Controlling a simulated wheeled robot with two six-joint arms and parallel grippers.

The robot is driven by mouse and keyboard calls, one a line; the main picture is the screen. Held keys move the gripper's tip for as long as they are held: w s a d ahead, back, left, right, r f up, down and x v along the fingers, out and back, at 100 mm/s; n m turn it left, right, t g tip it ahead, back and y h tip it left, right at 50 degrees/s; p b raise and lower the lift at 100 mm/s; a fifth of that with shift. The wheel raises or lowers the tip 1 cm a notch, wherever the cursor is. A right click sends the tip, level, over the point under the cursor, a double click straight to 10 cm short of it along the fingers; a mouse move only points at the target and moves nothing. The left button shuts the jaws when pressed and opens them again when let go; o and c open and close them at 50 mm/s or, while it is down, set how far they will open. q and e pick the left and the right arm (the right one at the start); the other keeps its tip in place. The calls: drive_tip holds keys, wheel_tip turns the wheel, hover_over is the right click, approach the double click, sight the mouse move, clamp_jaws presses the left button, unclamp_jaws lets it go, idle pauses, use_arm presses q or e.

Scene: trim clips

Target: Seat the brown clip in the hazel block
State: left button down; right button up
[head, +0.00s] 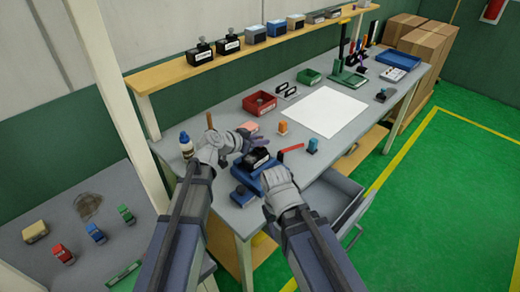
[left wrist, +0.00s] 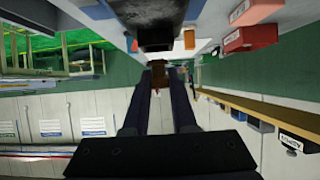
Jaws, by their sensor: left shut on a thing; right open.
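My left gripper (head: 212,132) is raised over the left end of the grey workbench. It is shut on the brown clip (head: 209,121), a small narrow piece that stands up from the fingertips. The left wrist view also shows the brown clip (left wrist: 158,76) between the ends of the two dark fingers. The hazel block (head: 35,232) appears to be the tan block at the far left of the low grey side table, well apart from the clip. My right gripper (head: 268,168) is open, low over the front of the workbench, beside a blue tray; its fingertips are largely hidden.
Red (head: 62,254), blue (head: 96,234) and green (head: 127,215) blocks stand on the side table. A white-and-blue bottle (head: 186,145) stands near my left arm. A white post (head: 112,95) rises between table and workbench. A white sheet (head: 325,110) lies mid-bench.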

use_arm(q)
wheel_tip(320, 180, down, 3)
drive_tip(key=shift+r+b, duration=0.15)
drive_tip(key=shift+b, duration=0.7)
drive_tip(key=shift+s+r, duration=0.15)
use_arm(e)
wheel_tip(320, 180, down, 2)
drive_tip(key=shift+s+f, duration=0.1)
drive_tip(key=shift+f, duration=0.1)
drive_tip(key=shift+f, duration=0.15)
